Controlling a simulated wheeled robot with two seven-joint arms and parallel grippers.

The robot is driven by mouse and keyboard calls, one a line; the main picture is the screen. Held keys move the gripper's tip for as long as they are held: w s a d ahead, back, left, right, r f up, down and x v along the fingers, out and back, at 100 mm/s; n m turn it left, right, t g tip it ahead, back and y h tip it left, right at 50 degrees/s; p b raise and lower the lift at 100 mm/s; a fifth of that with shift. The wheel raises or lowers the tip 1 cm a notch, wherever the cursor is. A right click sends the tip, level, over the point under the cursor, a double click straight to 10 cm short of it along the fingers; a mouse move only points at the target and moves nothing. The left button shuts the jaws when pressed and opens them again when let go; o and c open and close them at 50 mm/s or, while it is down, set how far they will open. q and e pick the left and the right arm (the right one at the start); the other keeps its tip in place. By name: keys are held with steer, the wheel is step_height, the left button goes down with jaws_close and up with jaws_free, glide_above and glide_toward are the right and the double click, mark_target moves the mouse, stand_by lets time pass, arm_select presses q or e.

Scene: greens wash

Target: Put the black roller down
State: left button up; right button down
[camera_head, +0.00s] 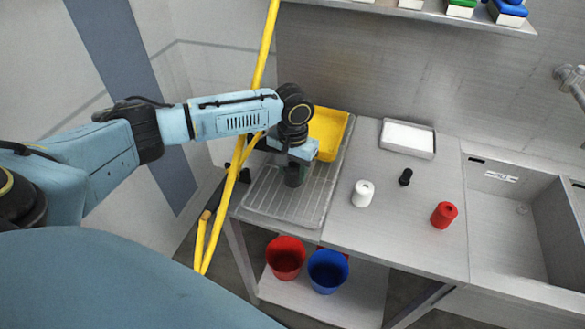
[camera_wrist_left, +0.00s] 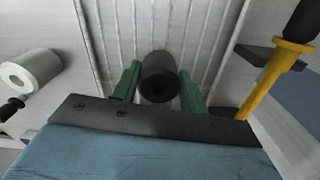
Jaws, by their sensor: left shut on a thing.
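The black roller (camera_head: 292,176) is held upright in my left gripper (camera_head: 294,168), over the ribbed draining area at the left end of the steel counter. In the left wrist view the roller (camera_wrist_left: 158,72) sits between the two green fingers (camera_wrist_left: 158,88), which close on it from both sides. The ribbed surface (camera_wrist_left: 160,25) lies beyond it. I cannot tell whether the roller's base touches the ribs. My right gripper is in neither view.
A white roller (camera_head: 363,194), a small black piece (camera_head: 405,177) and a red roller (camera_head: 444,214) stand on the counter. A yellow tray (camera_head: 337,122) and a white-filled tray (camera_head: 407,138) sit behind. The sink (camera_head: 510,225) is right. A yellow pole (camera_head: 243,135) stands near my arm.

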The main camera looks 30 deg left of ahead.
mark_target(293, 167)
arm_select(q)
steer(key=shift+f, duration=0.1)
steer(key=o, duration=1)
step_height(293, 167, up, 12)
steer(key=shift+w+r, duration=0.1)
steer(key=shift+r, duration=0.05)
